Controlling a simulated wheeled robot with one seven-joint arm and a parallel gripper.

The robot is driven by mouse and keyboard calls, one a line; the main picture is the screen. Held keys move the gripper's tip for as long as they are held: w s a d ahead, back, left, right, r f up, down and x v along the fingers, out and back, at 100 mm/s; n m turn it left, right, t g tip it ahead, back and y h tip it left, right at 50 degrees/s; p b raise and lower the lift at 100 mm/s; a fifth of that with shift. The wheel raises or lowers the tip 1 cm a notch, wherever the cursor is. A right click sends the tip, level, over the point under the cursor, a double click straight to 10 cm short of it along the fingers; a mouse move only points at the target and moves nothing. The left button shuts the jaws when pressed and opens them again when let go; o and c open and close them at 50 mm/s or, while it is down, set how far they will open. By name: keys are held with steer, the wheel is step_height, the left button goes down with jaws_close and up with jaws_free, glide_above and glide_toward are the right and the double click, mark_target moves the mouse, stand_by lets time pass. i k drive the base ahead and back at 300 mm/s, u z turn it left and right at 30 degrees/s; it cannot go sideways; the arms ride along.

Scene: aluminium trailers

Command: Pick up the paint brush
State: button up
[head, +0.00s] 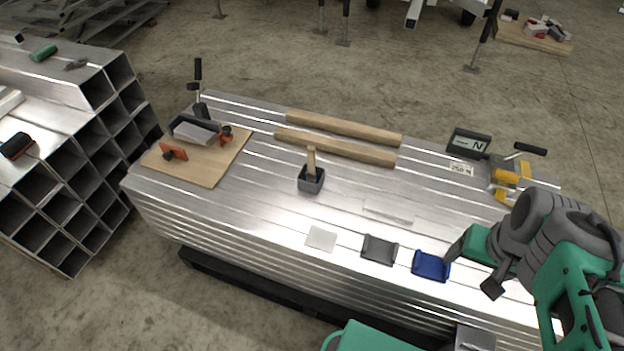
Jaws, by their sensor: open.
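A light wooden handle (311,159), which looks like the paint brush, stands nearly upright out of a dark grey cup (311,184) near the middle of the stacked aluminium profiles. Its lower end is hidden inside the cup. My gripper (474,268) is at the right front of the stack, open and empty, with its dark fingers apart. It is well to the right of the cup and close to a blue tray.
The blue tray (431,267), a dark grey tray (380,250) and a pale square (321,238) lie along the front. Two wooden bars (343,129) lie behind the cup. A board with clamps (212,168) is left; a digital meter (468,143) and yellow clamp (507,177) are right.

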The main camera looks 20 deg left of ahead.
mark_target(311, 173)
steer(key=u, duration=0.05)
steer(key=k, duration=0.5)
steer(key=z, duration=2.4)
steer(key=k, duration=1.8)
steer(key=u, duration=2.5)
steer(key=i, duration=1)
